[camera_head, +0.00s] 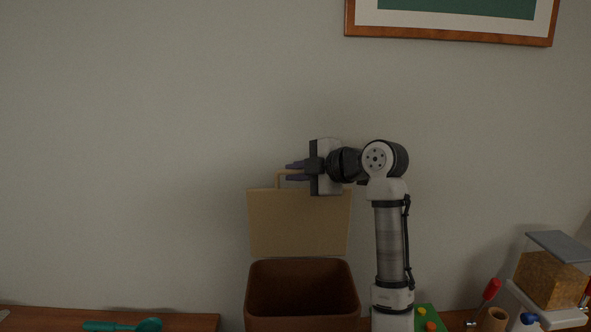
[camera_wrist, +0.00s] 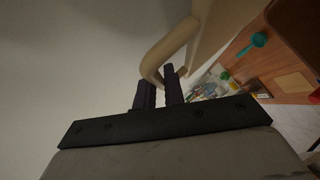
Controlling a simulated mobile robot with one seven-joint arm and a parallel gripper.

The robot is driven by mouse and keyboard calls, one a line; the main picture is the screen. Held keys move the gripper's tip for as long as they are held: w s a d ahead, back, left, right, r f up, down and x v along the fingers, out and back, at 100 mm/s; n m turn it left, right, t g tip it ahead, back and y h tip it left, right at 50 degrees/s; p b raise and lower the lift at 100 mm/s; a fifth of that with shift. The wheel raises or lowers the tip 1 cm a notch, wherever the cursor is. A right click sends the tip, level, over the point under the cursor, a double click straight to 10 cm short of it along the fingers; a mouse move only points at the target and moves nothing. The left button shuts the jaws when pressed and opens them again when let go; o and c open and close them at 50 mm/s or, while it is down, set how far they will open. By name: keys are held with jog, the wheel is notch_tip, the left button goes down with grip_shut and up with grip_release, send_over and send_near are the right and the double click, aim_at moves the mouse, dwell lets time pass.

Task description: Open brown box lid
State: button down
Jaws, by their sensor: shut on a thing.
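The brown box (camera_head: 302,298) stands at the bottom centre of the head view, with its dark inside showing. Its tan lid (camera_head: 299,222) stands upright at the back of the box, near the wall. A tan loop handle (camera_head: 279,180) sticks up from the lid's top edge. My gripper (camera_head: 294,172) is at that handle, reaching in from the right. In the wrist view my gripper (camera_wrist: 160,92) has its dark fingers closed on the handle (camera_wrist: 165,52), with the lid (camera_wrist: 212,30) beyond. The box's lower part is cut off by the frame edge.
A teal utensil (camera_head: 124,325) lies on the wooden table (camera_head: 60,320) at left. At right stand a clear container of brown grains (camera_head: 550,275), a red-handled tool (camera_head: 491,288) and a green item (camera_head: 427,314). A framed picture (camera_head: 450,36) hangs on the wall above.

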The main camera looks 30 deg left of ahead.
dwell(0.4)
jog(key=c, duration=1.5)
grip_release()
jog(key=shift+a, duration=0.1)
jog(key=b+v, duration=0.4)
jog(key=v, duration=1)
jog(key=shift+f, duration=0.1)
